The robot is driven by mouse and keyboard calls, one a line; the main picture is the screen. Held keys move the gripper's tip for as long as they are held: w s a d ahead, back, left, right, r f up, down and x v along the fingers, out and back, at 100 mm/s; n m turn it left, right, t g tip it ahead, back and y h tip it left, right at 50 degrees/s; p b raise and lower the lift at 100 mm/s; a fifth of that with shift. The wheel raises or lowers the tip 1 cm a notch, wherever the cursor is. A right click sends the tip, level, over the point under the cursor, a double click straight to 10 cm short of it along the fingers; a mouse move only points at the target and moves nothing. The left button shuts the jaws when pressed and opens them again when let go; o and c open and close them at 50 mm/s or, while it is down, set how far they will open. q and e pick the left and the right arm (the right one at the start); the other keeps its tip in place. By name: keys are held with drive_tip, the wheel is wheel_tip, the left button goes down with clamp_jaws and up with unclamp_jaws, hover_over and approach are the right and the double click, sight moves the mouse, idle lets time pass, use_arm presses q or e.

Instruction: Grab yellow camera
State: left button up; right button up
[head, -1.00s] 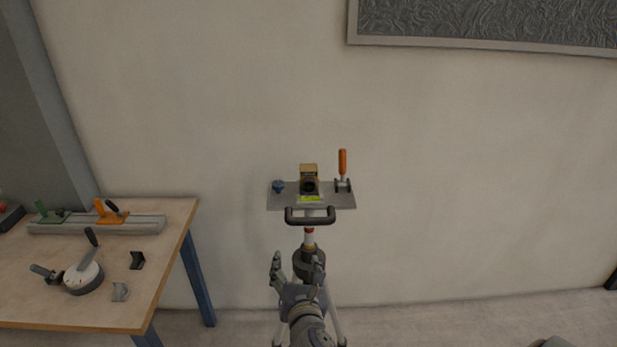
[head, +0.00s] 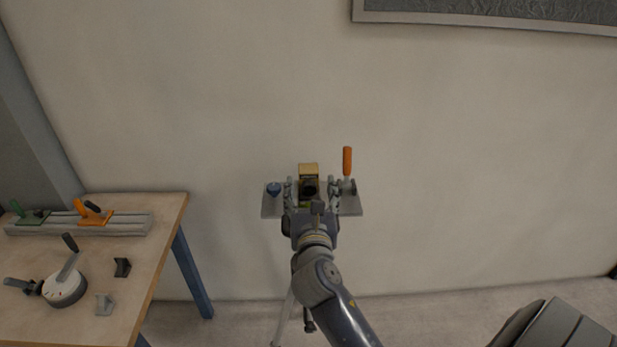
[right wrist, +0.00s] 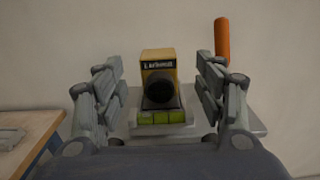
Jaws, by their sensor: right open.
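The yellow camera (head: 308,171) stands upright on a grey plate (head: 271,207) on top of a tripod (head: 284,318). Its dark lens faces me. In the right wrist view the yellow camera (right wrist: 159,66) sits centred between the fingers, with a green-yellow strip below it. My right gripper (head: 313,186) is open, with one finger on each side of the camera and a gap on both sides. In the right wrist view the right gripper (right wrist: 160,75) shows both fingers apart. My left gripper is not in view.
An orange-handled clamp (head: 347,162) stands on the plate just right of the right finger. A blue knob (head: 273,188) is at the plate's left. A wooden table (head: 130,290) with tools is at the left. The wall (head: 480,160) is behind.

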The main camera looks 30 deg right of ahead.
sight(309, 176)
drive_tip(key=shift+w+d, duration=0.35)
drive_tip(key=shift+w, duration=0.3)
drive_tip(key=p+x, duration=0.1)
drive_tip(key=x, duration=0.3)
drive_tip(key=shift+w+p, duration=0.2)
drive_tip(key=shift+p, duration=0.1)
drive_tip(key=shift+w+d, duration=0.2)
drive_tip(key=shift+w, duration=0.1)
drive_tip(key=shift+w+d+f, duration=0.1)
drive_tip(key=shift+w+d, duration=0.05)
drive_tip(key=shift+w, duration=0.05)
drive_tip(key=shift+c, duration=0.9)
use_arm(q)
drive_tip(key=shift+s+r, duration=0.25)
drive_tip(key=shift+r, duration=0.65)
use_arm(e)
drive_tip(key=c, duration=1.3)
